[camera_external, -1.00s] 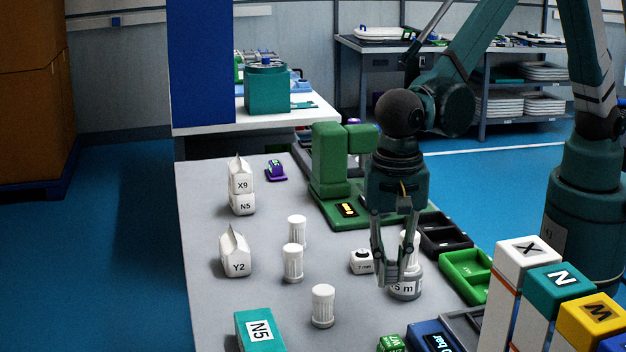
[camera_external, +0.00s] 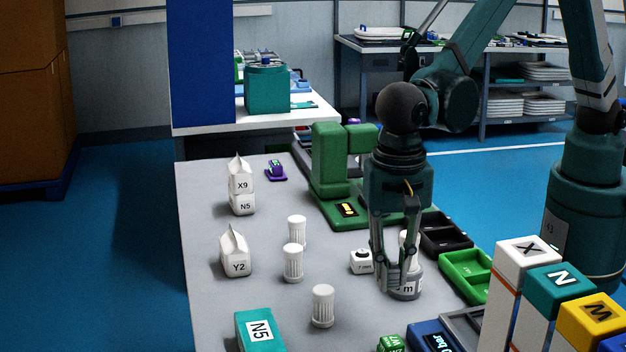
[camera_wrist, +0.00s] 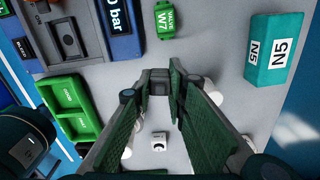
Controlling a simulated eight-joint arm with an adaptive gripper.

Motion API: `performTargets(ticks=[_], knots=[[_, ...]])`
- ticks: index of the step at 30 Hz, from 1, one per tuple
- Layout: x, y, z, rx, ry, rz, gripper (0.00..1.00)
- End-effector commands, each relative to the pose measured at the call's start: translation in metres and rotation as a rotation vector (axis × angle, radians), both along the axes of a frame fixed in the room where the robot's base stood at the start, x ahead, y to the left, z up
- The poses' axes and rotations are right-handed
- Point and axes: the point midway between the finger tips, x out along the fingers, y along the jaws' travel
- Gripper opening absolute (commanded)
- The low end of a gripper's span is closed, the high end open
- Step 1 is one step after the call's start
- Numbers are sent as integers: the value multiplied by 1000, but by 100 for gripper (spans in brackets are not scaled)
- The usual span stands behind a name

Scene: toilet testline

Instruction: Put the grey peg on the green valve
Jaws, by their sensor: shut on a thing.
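My gripper (camera_wrist: 160,84) points down over the table, with its two long fingers close together. A small dark grey piece (camera_wrist: 159,77) sits between the fingertips and looks like the grey peg; its lower part cannot be made out. In the external view my gripper (camera_external: 396,284) is in front of a grey-based jar, and the held piece cannot be told from the fingers. The green valve (camera_wrist: 165,20), a small block marked VALVE W7, lies on the table ahead of the fingertips in the wrist view. It also shows at the bottom edge of the external view (camera_external: 391,344), apart from my gripper.
A blue bar-marked box (camera_wrist: 120,28), a green tray (camera_wrist: 75,108) and a teal N5 box (camera_wrist: 270,48) flank the valve. A white cube (camera_external: 361,261) and several white ribbed cylinders (camera_external: 323,306) stand to the left. Grey table is clear between fingertips and valve.

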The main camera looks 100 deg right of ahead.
Motion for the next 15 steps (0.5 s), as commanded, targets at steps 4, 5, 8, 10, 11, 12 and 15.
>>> performTargets(ticks=[4,5,8,10,11,12,15], knots=[[10,35,20,0,0,67,4],[11,41,22,0,0,79,4],[15,59,30,0,0,114,4],[17,67,33,0,0,130,4],[18,69,33,0,0,135,4],[18,72,34,0,0,141,4],[19,74,34,0,0,146,4]])
